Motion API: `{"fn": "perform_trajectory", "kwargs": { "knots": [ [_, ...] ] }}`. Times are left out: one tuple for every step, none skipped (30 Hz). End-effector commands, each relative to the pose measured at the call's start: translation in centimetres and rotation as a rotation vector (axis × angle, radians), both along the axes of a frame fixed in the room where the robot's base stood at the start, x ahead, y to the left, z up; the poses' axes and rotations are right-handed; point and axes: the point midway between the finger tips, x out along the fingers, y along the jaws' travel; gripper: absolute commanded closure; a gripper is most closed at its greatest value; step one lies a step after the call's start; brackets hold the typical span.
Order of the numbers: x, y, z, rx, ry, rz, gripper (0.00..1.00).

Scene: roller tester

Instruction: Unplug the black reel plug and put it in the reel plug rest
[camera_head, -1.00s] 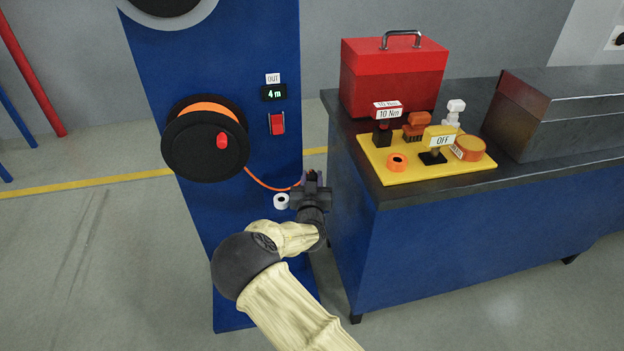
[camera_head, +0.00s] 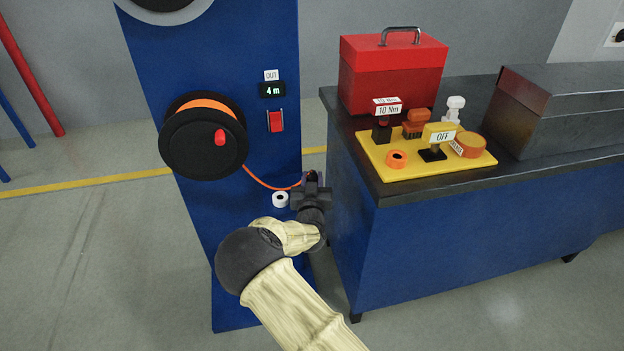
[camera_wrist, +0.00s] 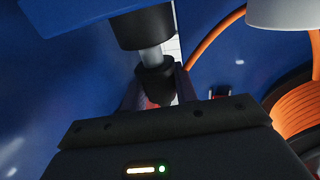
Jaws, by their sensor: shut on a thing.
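My gripper (camera_head: 312,178) is beside the blue column, where the orange cable (camera_head: 268,186) from the reel ends. In the wrist view my gripper (camera_wrist: 156,92) is shut on a black plug-like body (camera_wrist: 156,78). A grey shaft (camera_wrist: 151,54) joins this body to a larger black cylinder (camera_wrist: 145,27) in front of it. I cannot tell how deep the shaft sits. A white ring (camera_head: 280,199) is on the column just left of my gripper. A white round part also shows in the wrist view (camera_wrist: 283,12). I cannot tell which part is the plug rest.
A blue bench (camera_head: 450,235) stands close on the right, with a yellow tray (camera_head: 400,174) and red toolbox (camera_head: 385,80).

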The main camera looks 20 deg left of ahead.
Motion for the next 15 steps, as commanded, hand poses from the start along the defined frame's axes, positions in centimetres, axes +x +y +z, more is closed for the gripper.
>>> {"fn": "perform_trajectory", "kwargs": {
  "knots": [
    [0.0, 0.0, -0.2, 0.001, -0.001, 0.0, 1.0],
    [0.0, 0.0, -0.3, 0.001, -0.001, 0.0, 1.0],
    [0.0, 0.0, -0.3, 0.001, -0.001, 0.0, 1.0],
    [0.0, 0.0, -0.4, 0.001, -0.001, 0.0, 1.0],
    [0.0, 0.0, -0.5, 0.001, -0.001, 0.0, 1.0],
    [0.0, 0.0, -0.6, 0.001, -0.001, 0.0, 1.0],
    [0.0, 0.0, -0.7, 0.001, -0.001, 0.0, 1.0],
    [0.0, 0.0, -0.7, 0.001, -0.001, 0.0, 1.0],
    [0.0, 0.0, -0.8, 0.001, -0.001, 0.0, 1.0],
    [0.0, 0.0, -0.9, 0.001, 0.0, 0.0, 1.0],
    [0.0, 0.0, -1.0, 0.001, 0.0, 0.0, 1.0],
    [0.0, 0.0, -1.1, 0.001, 0.0, 0.0, 1.0],
    [0.0, 0.0, -1.2, 0.001, 0.0, 0.0, 1.0],
    [0.0, 0.0, -1.2, 0.001, 0.0, 0.0, 1.0],
    [0.0, 0.0, -1.3, 0.001, 0.0, 0.0, 1.0]
  ]
}}
